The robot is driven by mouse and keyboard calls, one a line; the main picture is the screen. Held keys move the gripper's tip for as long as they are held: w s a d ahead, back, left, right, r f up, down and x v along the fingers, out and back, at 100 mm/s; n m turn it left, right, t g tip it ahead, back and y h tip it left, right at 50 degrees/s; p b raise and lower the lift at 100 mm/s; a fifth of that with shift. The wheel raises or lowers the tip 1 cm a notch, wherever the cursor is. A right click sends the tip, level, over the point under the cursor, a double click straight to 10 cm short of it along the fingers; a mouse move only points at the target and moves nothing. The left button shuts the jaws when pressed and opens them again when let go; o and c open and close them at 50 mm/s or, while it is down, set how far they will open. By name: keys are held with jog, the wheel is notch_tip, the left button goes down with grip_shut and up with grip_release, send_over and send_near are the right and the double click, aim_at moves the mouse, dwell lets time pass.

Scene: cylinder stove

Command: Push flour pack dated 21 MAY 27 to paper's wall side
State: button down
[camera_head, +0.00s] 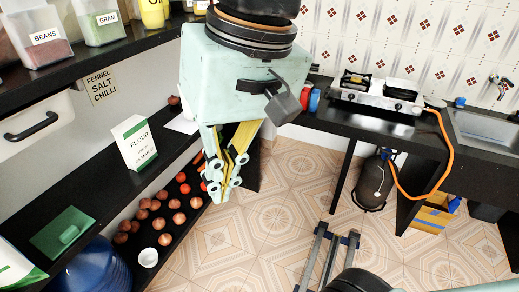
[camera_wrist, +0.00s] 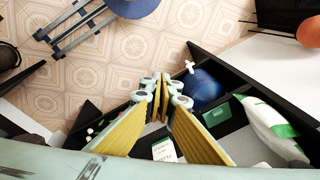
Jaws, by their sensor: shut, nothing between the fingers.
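A white and green flour pack (camera_head: 135,143) stands upright on the dark middle shelf in the head view. Its small date print is hard to read and looks like 25 MAR 27. A second white and green pack (camera_head: 16,268) is cut off at the lower left; its date is not visible. It lies or leans at the right in the wrist view (camera_wrist: 270,127). A white sheet of paper (camera_head: 182,123) lies on the shelf beyond the upright pack, partly behind my arm. My gripper (camera_head: 223,192) is shut and empty, to the right of the upright pack and apart from it.
Onions, tomatoes and a white cup (camera_head: 148,257) are on the lower shelf. An upper shelf (camera_head: 120,47) with jars overhangs. Tiled floor (camera_head: 270,225) is open to the right.

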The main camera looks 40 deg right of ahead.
jog(key=w+a+f+m+g+y+b, duration=0.1)
jog(key=w+a+f+m+y, duration=0.2)
jog(key=w, duration=0.4)
jog(key=w+a+f+m+g+y, duration=0.1)
jog(key=w+a+m+y, duration=0.25)
jog(key=w, duration=0.35)
jog(key=w+d+f+m+t+y+b, duration=0.1)
jog(key=w+d+m+t+y, duration=0.2)
jog(key=w, duration=0.5)
jog(key=w+d+f+m+t+y, duration=0.15)
jog(key=w+d+m, duration=0.25)
jog(key=w, duration=0.4)
jog(key=w+d+f+m+t+b, duration=0.1)
jog(key=w+d+f+m+t, duration=0.25)
jog(key=w+d, duration=0.4)
jog(key=w+d+f+m+t, duration=0.35)
jog(key=w+d+f, duration=0.2)
jog(key=d, duration=0.25)
jog(key=w+d+f+m+t+h, duration=0.2)
jog(key=d+f+m, duration=0.2)
jog(key=d, duration=0.5)
jog(key=w+d+f+m+t+h, duration=0.2)
jog(key=d+f, duration=0.4)
jog(key=d, duration=0.3)
jog(key=shift+w+d+f+m+t+h+b, duration=0.35)
jog(key=shift+w+m, duration=0.3)
jog(key=shift+m, duration=0.4)
jog(key=shift+a+r, duration=0.1)
jog(key=shift+a, duration=0.05)
